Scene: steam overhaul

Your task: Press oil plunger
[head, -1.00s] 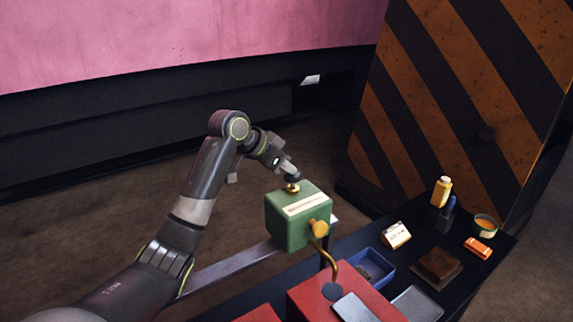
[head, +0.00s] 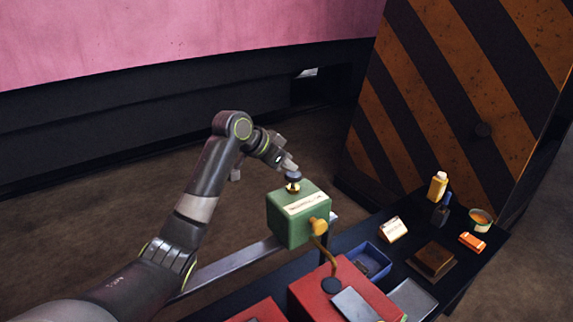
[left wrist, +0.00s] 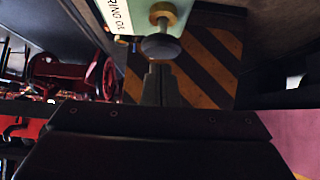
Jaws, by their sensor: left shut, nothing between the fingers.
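The green oil box (head: 297,222) with a pale label stands on a post beside the bench. Its plunger, a dark round knob (head: 293,176) on a brass collar, sticks up from the top. My left gripper (head: 291,165) is shut and empty, its tips close above the knob. In the left wrist view the shut fingers (left wrist: 160,84) point at the dark knob (left wrist: 160,46), with the brass collar behind it. I cannot tell whether the tips touch the knob. My right gripper is not in view.
A brass spout (head: 320,227) and a curved pipe join the box to a red block (head: 345,298). The dark bench holds a blue tray (head: 372,262), a yellow bottle (head: 438,186) and an orange item (head: 472,242). A striped panel (head: 460,110) stands behind.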

